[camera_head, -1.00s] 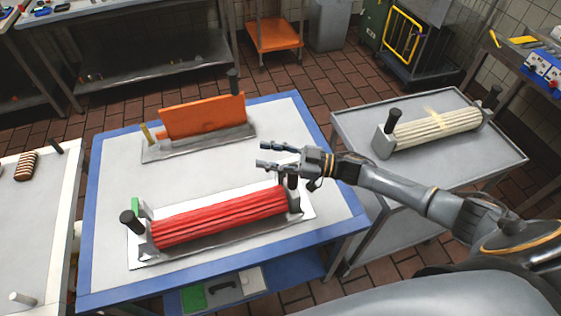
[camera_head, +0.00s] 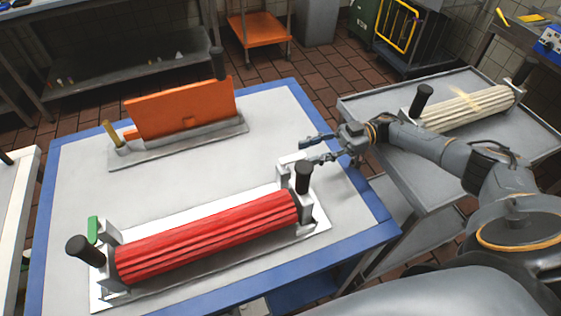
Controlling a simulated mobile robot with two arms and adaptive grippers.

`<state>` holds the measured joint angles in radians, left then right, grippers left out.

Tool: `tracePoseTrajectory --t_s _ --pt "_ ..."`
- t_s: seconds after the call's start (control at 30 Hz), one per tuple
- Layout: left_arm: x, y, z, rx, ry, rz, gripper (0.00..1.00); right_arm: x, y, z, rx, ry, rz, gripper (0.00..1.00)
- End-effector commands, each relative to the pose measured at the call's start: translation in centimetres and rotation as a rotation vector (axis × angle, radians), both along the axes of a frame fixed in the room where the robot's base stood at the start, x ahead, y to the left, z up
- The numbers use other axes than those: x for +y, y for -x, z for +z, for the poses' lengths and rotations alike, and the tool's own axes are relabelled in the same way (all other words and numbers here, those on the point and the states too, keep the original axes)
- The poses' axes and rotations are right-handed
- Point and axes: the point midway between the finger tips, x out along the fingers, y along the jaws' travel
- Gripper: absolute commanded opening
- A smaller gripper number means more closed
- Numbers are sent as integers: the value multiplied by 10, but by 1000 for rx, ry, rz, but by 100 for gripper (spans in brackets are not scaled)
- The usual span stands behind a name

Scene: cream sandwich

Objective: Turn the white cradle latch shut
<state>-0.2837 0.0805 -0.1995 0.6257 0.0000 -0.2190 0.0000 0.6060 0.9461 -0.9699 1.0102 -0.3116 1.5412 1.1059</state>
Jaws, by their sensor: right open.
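The red ribbed roller (camera_head: 205,237) lies in a cradle with a white base plate (camera_head: 98,296) on the blue-edged table. A small white latch piece (camera_head: 290,159) stands at the cradle's right end, beside a black handle (camera_head: 303,177). A green latch piece (camera_head: 93,230) stands upright at the left end. My right gripper (camera_head: 309,149) is open and empty. Its fingers point left, close to the white latch and behind the black handle. I cannot tell whether a finger touches the latch. My left gripper is not in view.
An orange upright panel (camera_head: 183,109) with a grey base stands at the back of the table (camera_head: 70,180). A grey cart (camera_head: 366,103) on the right holds a cream ribbed roller (camera_head: 467,108). The table between panel and red roller is clear.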

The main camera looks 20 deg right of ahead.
Motion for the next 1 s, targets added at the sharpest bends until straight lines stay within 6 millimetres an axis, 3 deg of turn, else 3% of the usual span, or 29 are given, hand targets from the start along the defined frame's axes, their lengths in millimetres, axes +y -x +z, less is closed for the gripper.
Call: tracePoseTrajectory --t_s 0.13,0.3,0.53,0.9,1.0 --pt "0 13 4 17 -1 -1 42 10 0 0 0 -2 4 42" --pt "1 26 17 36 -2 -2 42 37 -1 2 1 -3 5 42" --pt "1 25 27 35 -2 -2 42 67 -3 1 1 -3 3 42" --pt "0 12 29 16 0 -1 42 75 -4 -2 0 0 1 42" --pt "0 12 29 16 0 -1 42 75 -4 -2 0 -1 1 23"
